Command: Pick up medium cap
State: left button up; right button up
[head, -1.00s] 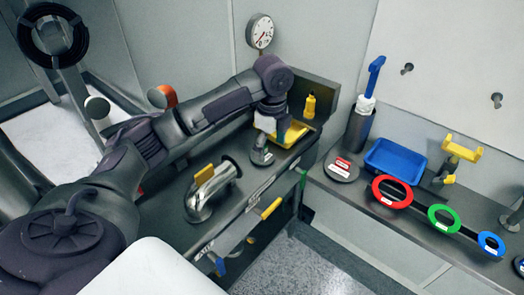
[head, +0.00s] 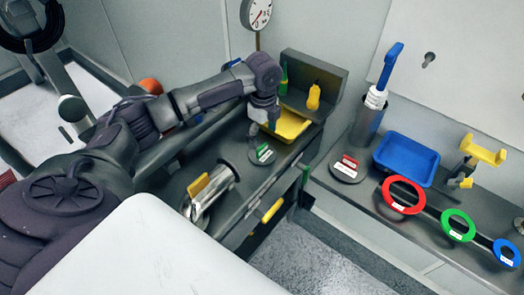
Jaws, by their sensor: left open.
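A dark round cap with a green label (head: 263,156) lies on the dark bench, just in front of a yellow tray (head: 290,124). I take it for the medium cap, though its size name cannot be read. My left gripper (head: 259,122) points down above and behind this cap, beside the tray. It is open, and its fingers are small and partly merged with the dark background. No cap shows between them. A similar cap with a red label (head: 348,168) lies on the right bench. My right gripper is not in view.
A yellow bottle (head: 313,97) stands behind the tray. The right bench holds a blue tray (head: 407,158), a red ring (head: 403,195), a green ring (head: 458,226) and a blue ring (head: 507,252).

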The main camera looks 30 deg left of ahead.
aim_at(262, 146)
pick_arm(q)
jog(key=shift+f, duration=0.35)
jog(key=f+p, duration=0.1)
jog(key=f, duration=0.2)
jog(key=shift+s+p, duration=0.3)
jog(key=shift+p, duration=0.1)
jog(key=shift+f, duration=1.1)
jog(key=shift+w, duration=0.1)
jog(key=shift+c, duration=1.1)
jog(key=c, duration=1.1)
jog(key=shift+c, duration=0.3)
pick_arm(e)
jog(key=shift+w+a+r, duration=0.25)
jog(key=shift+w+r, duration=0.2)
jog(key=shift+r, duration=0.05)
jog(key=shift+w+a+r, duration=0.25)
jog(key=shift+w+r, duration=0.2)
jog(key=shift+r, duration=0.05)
